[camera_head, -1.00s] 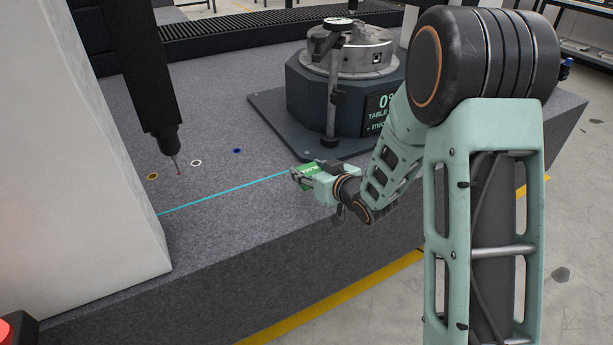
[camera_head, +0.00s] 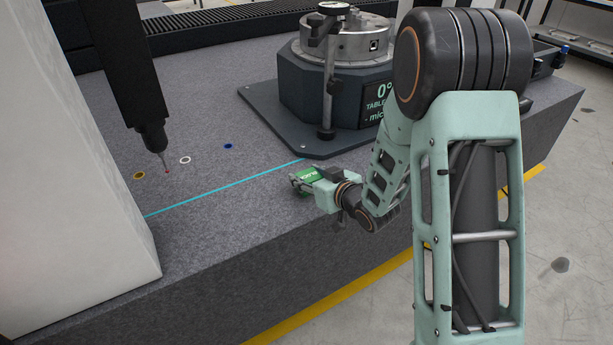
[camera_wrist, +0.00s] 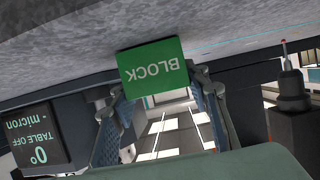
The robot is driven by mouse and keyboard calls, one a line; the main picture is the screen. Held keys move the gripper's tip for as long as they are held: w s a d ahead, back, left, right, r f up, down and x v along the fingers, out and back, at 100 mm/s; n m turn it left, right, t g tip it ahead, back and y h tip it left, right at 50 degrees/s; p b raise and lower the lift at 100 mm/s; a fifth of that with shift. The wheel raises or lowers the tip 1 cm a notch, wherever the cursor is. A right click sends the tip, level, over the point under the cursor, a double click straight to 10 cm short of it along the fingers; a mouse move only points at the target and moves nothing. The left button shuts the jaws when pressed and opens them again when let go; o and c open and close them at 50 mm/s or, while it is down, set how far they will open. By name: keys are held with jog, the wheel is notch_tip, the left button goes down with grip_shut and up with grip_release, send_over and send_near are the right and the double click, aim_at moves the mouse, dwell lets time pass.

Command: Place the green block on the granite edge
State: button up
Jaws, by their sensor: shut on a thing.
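The green block (camera_head: 307,178) is held at the tip of my gripper (camera_head: 311,180). In the wrist view the block (camera_wrist: 153,73) shows its face with the word BLOCK upside down, between the two fingers of my gripper (camera_wrist: 160,95). My gripper is shut on it. In the head view the block is over the front strip of the granite bed (camera_head: 230,225), on the near side of the cyan line (camera_head: 230,185). I cannot tell whether the block touches the granite.
A rotary table (camera_head: 335,75) with a dial stand (camera_head: 328,100) stands just behind my gripper. A dark probe (camera_head: 152,135) hangs at the left beside a white column (camera_head: 85,190). Coloured ring marks lie near it. The front granite strip left of my gripper is clear.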

jog(key=shift+f, duration=0.15)
jog(key=o, duration=1.5)
jog(key=shift+r, duration=0.3)
jog(key=p+v, duration=0.2)
jog(key=v, duration=1)
jog(key=shift+f, duration=0.2)
